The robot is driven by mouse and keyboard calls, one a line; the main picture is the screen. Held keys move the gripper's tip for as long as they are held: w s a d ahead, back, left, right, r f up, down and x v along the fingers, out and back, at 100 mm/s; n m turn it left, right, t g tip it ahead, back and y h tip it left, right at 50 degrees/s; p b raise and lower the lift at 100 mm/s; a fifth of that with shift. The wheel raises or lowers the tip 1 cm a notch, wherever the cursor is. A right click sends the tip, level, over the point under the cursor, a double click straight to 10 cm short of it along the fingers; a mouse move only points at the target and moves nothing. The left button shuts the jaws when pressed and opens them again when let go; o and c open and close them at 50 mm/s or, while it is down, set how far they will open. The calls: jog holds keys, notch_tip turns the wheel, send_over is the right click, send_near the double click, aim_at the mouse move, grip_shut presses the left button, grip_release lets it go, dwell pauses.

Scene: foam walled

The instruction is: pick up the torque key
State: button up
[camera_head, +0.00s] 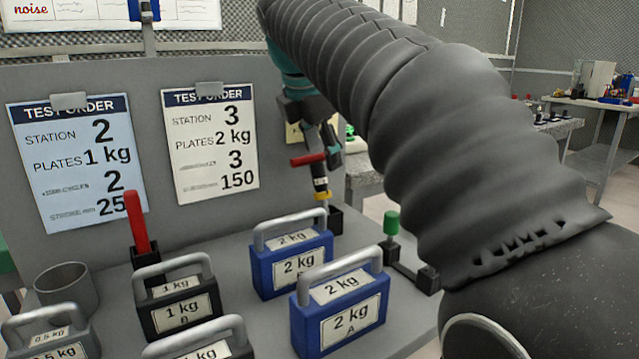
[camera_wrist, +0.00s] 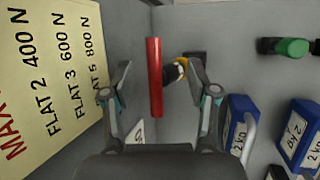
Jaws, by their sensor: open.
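The torque key (camera_head: 308,159) has a red crossbar handle, with a dark shaft and a yellow band below it. It stands upright in a small dark holder (camera_head: 334,219) by the grey back panel. In the wrist view the red bar of the torque key (camera_wrist: 155,78) lies between my fingers, with gaps on both sides. My gripper (camera_wrist: 160,66) is open and empty around the bar. In the head view my gripper (camera_head: 322,138) is at the height of the handle, and its fingers partly hide behind one another.
Blue 2 kg plates (camera_head: 292,262) stand in front of the key, with black 1 kg plates (camera_head: 178,306) to the left. A red lever (camera_head: 137,222) and a grey cup (camera_head: 66,288) are further left. A green knob (camera_head: 391,222) stands right of the key.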

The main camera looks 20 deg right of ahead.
jog(key=shift+x, duration=1.3)
grip_shut()
